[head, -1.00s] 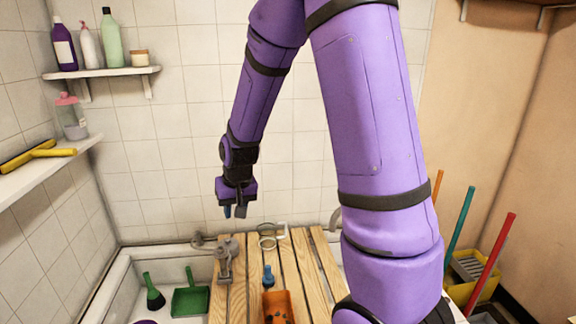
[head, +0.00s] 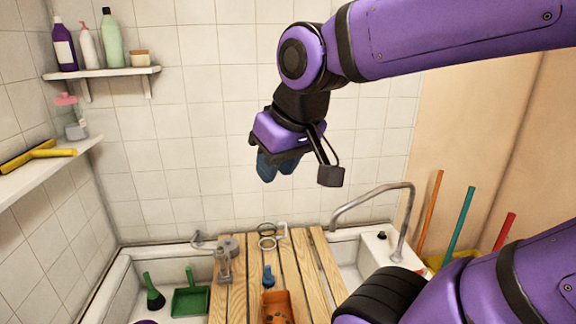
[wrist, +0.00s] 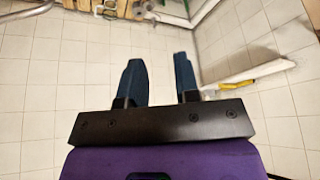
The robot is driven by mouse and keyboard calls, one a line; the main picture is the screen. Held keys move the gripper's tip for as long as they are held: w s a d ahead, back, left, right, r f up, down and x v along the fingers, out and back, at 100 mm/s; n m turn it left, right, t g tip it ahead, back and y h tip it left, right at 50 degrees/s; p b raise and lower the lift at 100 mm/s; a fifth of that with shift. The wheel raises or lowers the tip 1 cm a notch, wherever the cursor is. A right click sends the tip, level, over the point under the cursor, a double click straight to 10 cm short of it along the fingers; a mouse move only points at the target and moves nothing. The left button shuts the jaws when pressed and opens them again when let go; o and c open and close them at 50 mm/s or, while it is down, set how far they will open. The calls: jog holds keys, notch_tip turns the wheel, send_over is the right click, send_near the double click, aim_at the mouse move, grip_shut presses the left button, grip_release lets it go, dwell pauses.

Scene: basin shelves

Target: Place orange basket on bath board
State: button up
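The orange basket (head: 277,307) shows at the bottom of the head view, cut off by the picture edge. It appears to rest on the slats of the wooden bath board (head: 238,290), though its underside is hidden. The board lies across the white basin. My gripper (head: 278,172) hangs in the air in front of the tiled wall, well above the board and apart from the basket. In the wrist view, my gripper (wrist: 159,72) has its two blue fingers spread with nothing between them. The basket cannot be made out in the wrist view.
A blue bottle (head: 268,277) and a grey metal fixture (head: 225,262) are on the board. A green dustpan (head: 190,298) and green brush (head: 153,292) lie left of it. A curved faucet (head: 375,193) rises at right. Shelves (head: 100,72) with bottles line the left.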

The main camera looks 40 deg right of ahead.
jog(key=shift+o, duration=0.4)
jog(key=shift+s+r, duration=0.15)
jog(key=shift+s, duration=0.55)
jog(key=shift+s+r, duration=0.15)
jog(key=shift+s, duration=0.55)
jog(key=w+d+f+m+g, duration=0.1)
jog(key=w+f, duration=0.3)
jog(key=w, duration=0.4)
jog(key=w+f+m, duration=0.1)
jog(key=w+f, duration=0.3)
jog(key=w, duration=0.3)
jog(key=w+d+f+m+g, duration=0.1)
jog(key=w+d+f, duration=0.1)
jog(key=w+f, duration=0.45)
jog(key=w+d+f, duration=0.1)
jog(key=w+f, duration=0.3)
jog(key=f, duration=0.6)
jog(key=m+g, duration=0.2)
jog(key=m, duration=0.2)
send_near(278, 317)
jog(key=shift+h, duration=0.4)
jog(key=shift+w+a+f, duration=0.4)
jog(key=shift+a+f, duration=0.45)
jog(key=shift+a, duration=0.1)
jog(key=shift+w+a+f, duration=0.35)
jog(key=shift+a+f, duration=0.45)
jog(key=shift+a, duration=0.15)
jog(key=shift+w+a+f, duration=0.4)
jog(key=shift+a+f, duration=0.45)
jog(key=shift+a, duration=0.1)
